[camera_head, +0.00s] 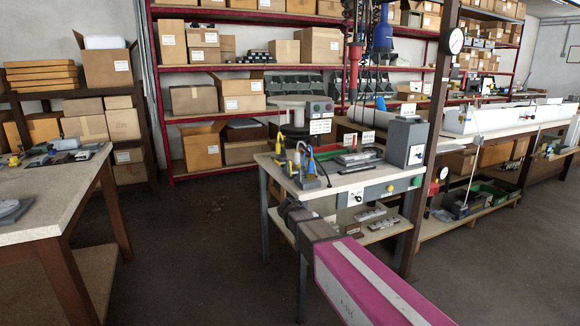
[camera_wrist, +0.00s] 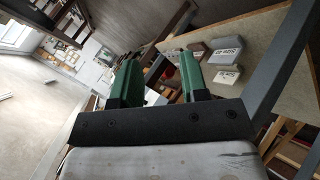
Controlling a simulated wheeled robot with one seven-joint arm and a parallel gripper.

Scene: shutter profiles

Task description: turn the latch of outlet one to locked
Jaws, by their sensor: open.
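In the head view, a workbench (camera_head: 345,181) stands right of centre. Its front edge carries a small white plate with a dark part on it (camera_head: 355,197), perhaps an outlet latch. I cannot read its label or tell its position. A small round fitting (camera_head: 390,188) and a green button (camera_head: 417,181) sit to its right. My gripper (camera_wrist: 161,82) shows in the wrist view with two green fingers apart and nothing between them. In the head view, the dark end of my arm is at the bench's front left corner, and the fingers cannot be made out.
A grey box (camera_head: 406,141) and tools with blue and yellow parts (camera_head: 308,165) stand on the bench. A dark post (camera_head: 431,150) rises at its right. Labelled blocks (camera_wrist: 228,50) lie near the gripper. Another table (camera_head: 40,215) is at left, with open floor (camera_head: 190,250) between.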

